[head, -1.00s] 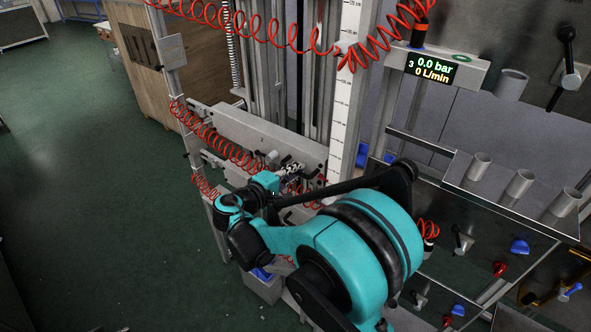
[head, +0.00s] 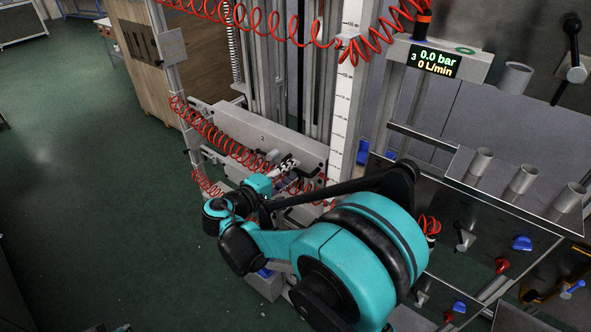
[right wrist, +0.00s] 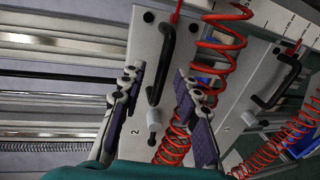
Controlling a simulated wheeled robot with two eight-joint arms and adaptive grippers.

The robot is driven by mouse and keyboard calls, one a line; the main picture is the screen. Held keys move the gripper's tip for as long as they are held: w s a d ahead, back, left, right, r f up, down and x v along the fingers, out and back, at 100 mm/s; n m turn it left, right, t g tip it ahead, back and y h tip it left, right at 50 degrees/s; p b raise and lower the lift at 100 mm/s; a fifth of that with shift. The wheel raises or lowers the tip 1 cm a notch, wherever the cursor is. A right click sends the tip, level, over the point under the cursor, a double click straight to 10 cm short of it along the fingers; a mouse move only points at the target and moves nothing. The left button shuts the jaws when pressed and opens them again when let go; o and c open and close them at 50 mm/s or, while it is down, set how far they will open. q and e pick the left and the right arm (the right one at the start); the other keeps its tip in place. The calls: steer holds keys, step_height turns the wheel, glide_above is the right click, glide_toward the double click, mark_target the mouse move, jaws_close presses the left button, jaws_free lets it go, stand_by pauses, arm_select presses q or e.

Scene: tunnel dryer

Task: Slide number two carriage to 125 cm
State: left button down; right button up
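Number two carriage is a grey plate marked "2" (head: 240,128), low on the vertical rails in the head view. In the right wrist view its plate (right wrist: 145,45) carries a black bar handle (right wrist: 162,65) and a small pale knob (right wrist: 153,116). My right gripper (head: 287,166) is in front of the plate, partly hidden by my arm. In the right wrist view its two fingers (right wrist: 160,74) are apart, with the handle showing between them; I cannot tell whether they touch it. A white scale (head: 345,95) stands right of the carriage; its figures are too small to read. My left gripper is out of view.
Red coiled hoses (head: 215,135) hang across and beside the carriage. A second plate with a black handle (right wrist: 276,82) is at the right in the wrist view. A display panel (head: 434,61) and a shelf with grey cups (head: 521,179) stand right. Green floor is clear left.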

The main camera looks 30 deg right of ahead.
steer(key=v, duration=0.9)
steer(key=s+d+f+y+b, duration=0.2)
steer(key=s+f+y+b, duration=0.15)
steer(key=f, duration=0.25)
steer(key=s+d+f+y+b, duration=0.1)
steer(key=s+f+y+b, duration=0.1)
steer(key=s+f+b, duration=0.3)
steer(key=s+a+f+m+y+b, duration=0.2)
steer(key=s+a+f+y+b, duration=0.1)
steer(key=f, duration=0.3)
steer(key=s+a+f+m+t+y+b, duration=0.1)
steer(key=s+a+f+m+y+b, duration=0.1)
steer(key=f+y, duration=0.4)
steer(key=s+a+f+b, duration=0.1)
steer(key=a, duration=0.1)
steer(key=shift+a+m+b, duration=0.3)
steer(key=shift+b, duration=0.05)
steer(key=shift+s+f, duration=0.1)
